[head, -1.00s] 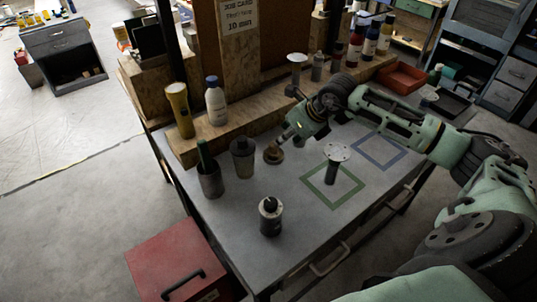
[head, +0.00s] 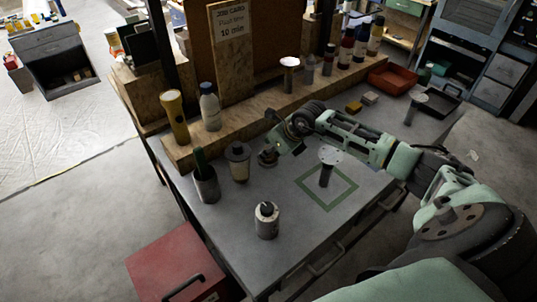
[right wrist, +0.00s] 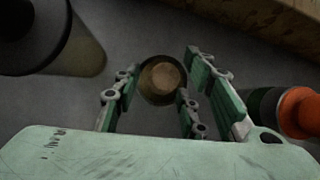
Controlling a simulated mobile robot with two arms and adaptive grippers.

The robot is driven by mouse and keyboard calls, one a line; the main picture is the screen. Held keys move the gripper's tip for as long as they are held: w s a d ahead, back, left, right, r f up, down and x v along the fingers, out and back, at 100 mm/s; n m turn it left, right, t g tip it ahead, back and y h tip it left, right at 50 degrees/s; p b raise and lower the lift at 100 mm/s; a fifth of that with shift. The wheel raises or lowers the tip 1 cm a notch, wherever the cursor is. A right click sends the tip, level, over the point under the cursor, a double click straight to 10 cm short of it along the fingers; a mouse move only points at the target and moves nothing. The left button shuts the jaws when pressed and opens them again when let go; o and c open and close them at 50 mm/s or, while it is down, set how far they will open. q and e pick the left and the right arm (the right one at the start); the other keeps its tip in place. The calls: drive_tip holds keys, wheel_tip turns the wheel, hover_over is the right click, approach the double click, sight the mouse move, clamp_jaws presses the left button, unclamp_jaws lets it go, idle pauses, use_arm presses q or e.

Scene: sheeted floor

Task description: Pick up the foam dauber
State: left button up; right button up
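A small round brown piece, which looks like the foam dauber (head: 267,158), stands on the grey bench top, beside a dark lidded can. My right gripper (head: 272,145) is right over it, partly hiding it. In the right wrist view the dauber (right wrist: 161,80) shows from above as a tan disc with a dark rim. It lies near the fingertips, between the spread green-padded fingers of my right gripper (right wrist: 160,95). The gripper looks open, with bench showing between the fingers. I cannot tell whether any finger touches the dauber. My left gripper is not in view.
A lidded canister (head: 266,220) stands in front. A flanged post (head: 327,167) stands in a green square. A wooden ledge (head: 240,122) with bottles runs behind.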

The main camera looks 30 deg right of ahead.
drive_tip(key=shift+s+f, duration=0.15)
drive_tip(key=shift+f, duration=0.1)
clamp_jaws()
drive_tip(key=shift+r, duration=0.45)
drive_tip(key=r, duration=0.1)
drive_tip(key=r+b, duration=0.2)
drive_tip(key=shift+w+d+r, duration=0.3)
drive_tip(key=shift+w+d, duration=0.05)
drive_tip(key=shift+w, duration=0.05)
drive_tip(key=w+d+r+b, duration=0.4)
drive_tip(key=w+d+r, duration=0.2)
drive_tip(key=d, duration=0.3)
drive_tip(key=shift+r, duration=0.4)
